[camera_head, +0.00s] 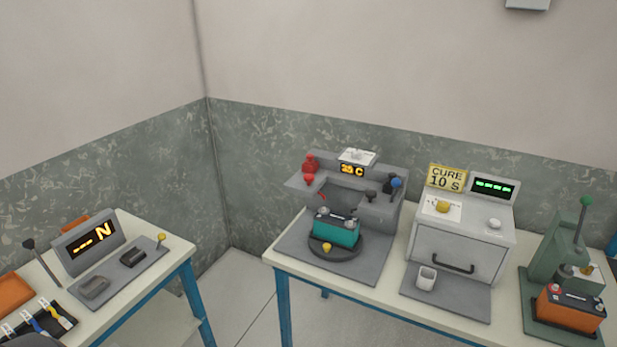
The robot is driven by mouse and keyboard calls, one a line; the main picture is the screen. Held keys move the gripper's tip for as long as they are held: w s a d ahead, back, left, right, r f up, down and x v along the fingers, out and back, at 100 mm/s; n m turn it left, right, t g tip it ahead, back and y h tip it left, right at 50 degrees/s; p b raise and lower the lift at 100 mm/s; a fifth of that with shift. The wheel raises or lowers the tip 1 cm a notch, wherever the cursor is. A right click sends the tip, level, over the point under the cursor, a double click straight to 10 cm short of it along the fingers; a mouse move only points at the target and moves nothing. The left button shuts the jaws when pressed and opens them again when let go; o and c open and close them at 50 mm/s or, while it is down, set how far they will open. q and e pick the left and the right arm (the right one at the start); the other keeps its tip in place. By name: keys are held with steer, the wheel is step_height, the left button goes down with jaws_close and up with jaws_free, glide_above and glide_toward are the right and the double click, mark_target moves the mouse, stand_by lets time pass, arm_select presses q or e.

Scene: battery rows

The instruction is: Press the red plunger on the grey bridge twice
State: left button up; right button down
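The red plunger (310,163) stands on the left arm of the grey bridge (388,159), with a red tip below the arm. The bridge rises from a grey base on the right table. A teal battery (337,228) sits under the bridge on a dark round turntable with a yellow knob at its front. A display on the bridge (352,169) glows orange and appears to read 25 C. A blue-topped knob (396,183) is on the bridge's right side. Neither of my grippers shows in this view.
Right of the bridge stands a grey curing box (460,251) with a yellow button and a white cup in front. Farther right is a green press (560,246) with an orange battery. The left table (177,262) holds an N display and small tools. Floor shows between the tables.

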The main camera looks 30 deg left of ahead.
arm_select(q)
jaws_close()
steer(key=shift+w, duration=0.25)
steer(key=shift+s, duration=0.5)
stand_by(0.4)
